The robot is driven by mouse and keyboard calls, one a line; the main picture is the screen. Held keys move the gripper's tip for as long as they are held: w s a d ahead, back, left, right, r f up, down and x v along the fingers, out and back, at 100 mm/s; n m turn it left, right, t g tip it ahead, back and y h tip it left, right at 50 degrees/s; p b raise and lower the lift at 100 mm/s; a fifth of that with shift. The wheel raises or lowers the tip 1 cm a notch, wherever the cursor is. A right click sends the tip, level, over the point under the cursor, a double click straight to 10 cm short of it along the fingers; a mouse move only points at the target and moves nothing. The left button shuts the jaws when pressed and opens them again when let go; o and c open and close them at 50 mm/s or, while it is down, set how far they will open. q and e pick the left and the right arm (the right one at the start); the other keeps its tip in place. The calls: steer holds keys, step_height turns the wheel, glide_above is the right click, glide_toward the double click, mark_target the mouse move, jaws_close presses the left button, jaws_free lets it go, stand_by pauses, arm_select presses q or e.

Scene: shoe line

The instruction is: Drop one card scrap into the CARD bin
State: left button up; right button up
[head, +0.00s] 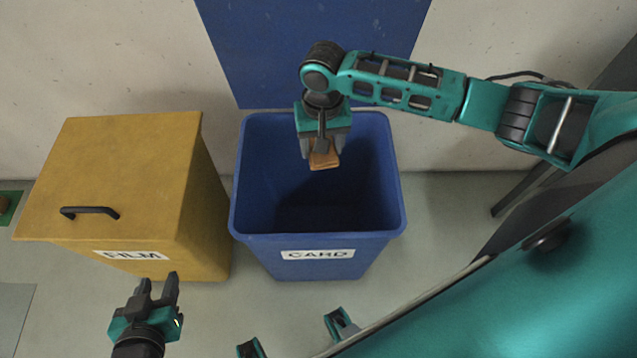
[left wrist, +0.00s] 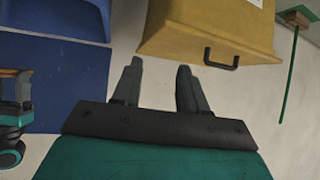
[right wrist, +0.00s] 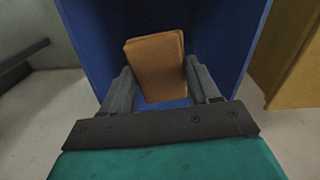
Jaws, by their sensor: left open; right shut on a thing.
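The blue CARD bin (head: 318,243) stands open in the middle of the head view, with a white CARD label on its front. My right gripper (head: 321,156) is over the bin's opening, pointing down. It is shut on a brown card scrap (head: 324,161). In the right wrist view the card scrap (right wrist: 157,68) sits between the fingers, with the blue bin wall (right wrist: 228,40) around it. My left gripper (head: 159,289) is open and empty, low in front of the yellow bin. Its two fingers (left wrist: 157,85) stand apart in the left wrist view.
A yellow FILM bin (head: 120,180) with a closed lid and black handle (head: 90,212) stands left of the CARD bin. A blue panel (head: 310,40) is on the wall behind.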

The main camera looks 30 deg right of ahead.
steer(key=w+d+f+m, duration=0.1)
steer(key=w, duration=0.1)
steer(key=w+d+f+m, duration=0.1)
steer(key=w+f+m, duration=0.1)
steer(key=shift+d, duration=0.2)
arm_select(q)
steer(key=shift+h, duration=0.5)
steer(key=d+f+b, duration=0.1)
steer(key=b, duration=0.1)
steer(key=w+d+f+b, duration=0.1)
steer(key=b, duration=0.2)
steer(key=w+d+f+b, duration=0.1)
steer(key=b, duration=0.1)
steer(key=shift+d+f, duration=0.15)
steer(key=shift+f, duration=0.15)
arm_select(e)
step_height(320, 180, down, 6)
steer(key=shift+d+f+m, duration=0.15)
steer(key=shift+f+m, duration=0.05)
steer(key=shift+m, duration=0.2)
steer(key=shift+w, duration=0.1)
steer(key=o, duration=1.1)
arm_select(q)
steer(key=shift+s, duration=0.1)
arm_select(e)
steer(key=shift+r, duration=0.1)
